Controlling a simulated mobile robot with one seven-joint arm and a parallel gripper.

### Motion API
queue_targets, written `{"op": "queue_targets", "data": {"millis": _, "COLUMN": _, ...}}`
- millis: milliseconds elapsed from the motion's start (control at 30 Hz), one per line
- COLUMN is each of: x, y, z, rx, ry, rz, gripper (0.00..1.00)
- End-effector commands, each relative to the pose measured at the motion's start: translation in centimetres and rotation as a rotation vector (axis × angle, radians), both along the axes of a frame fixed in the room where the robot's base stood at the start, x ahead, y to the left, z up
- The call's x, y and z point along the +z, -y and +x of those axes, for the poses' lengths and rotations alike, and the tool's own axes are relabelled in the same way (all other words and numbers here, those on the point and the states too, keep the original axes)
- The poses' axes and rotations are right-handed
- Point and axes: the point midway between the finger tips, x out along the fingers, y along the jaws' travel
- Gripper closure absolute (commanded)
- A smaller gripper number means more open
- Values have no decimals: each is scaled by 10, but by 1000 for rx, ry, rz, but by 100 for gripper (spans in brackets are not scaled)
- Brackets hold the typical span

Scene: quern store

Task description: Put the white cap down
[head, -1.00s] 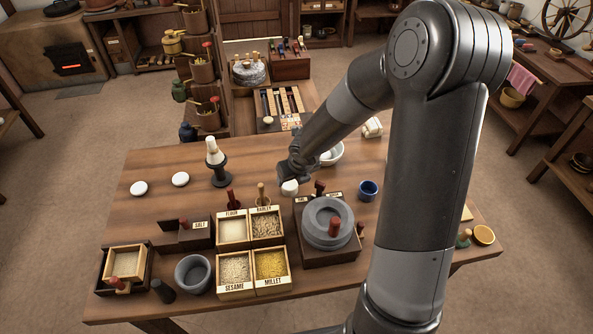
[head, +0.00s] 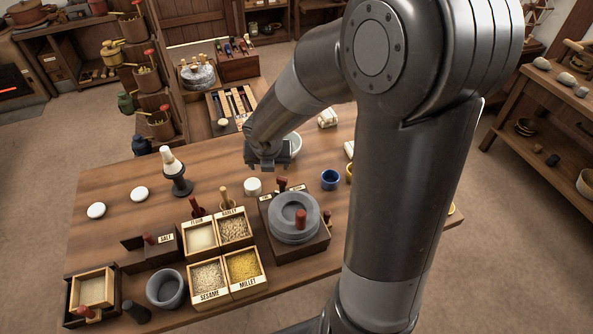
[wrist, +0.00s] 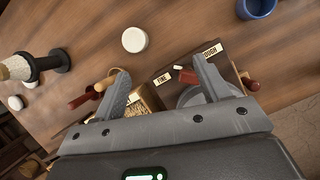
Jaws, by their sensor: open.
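The white cap (head: 252,186) stands on the wooden table, behind the grain boxes and left of the quern. It also shows in the wrist view (wrist: 135,39), with bare wood around it and nothing gripping it. My gripper (head: 267,163) is just behind and above the cap in the head view, apart from it. In the wrist view my gripper (wrist: 162,84) has its two fingers spread wide with nothing held between them. The fingertips are partly hidden in the head view.
The quern (head: 294,217) sits right of the cap, and the labelled grain boxes (head: 222,250) are in front. A dark stand with a pale top (head: 177,172) and two white discs (head: 96,210) are to the left. A blue cup (head: 330,180) is to the right.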

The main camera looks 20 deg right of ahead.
Motion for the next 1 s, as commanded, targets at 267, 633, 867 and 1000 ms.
{"op": "queue_targets", "data": {"millis": 267, "x": 75, "y": 25, "z": -50, "rx": -784, "ry": 150, "rz": 165, "gripper": 31}}
{"op": "queue_targets", "data": {"millis": 633, "x": 155, "y": 29, "z": -140, "rx": -1803, "ry": 326, "rz": 689, "gripper": 31}}
{"op": "queue_targets", "data": {"millis": 867, "x": 181, "y": 21, "z": -193, "rx": -2323, "ry": 248, "rz": 1056, "gripper": 31}}
{"op": "queue_targets", "data": {"millis": 1000, "x": 187, "y": 17, "z": -210, "rx": -2502, "ry": 173, "rz": 1171, "gripper": 31}}
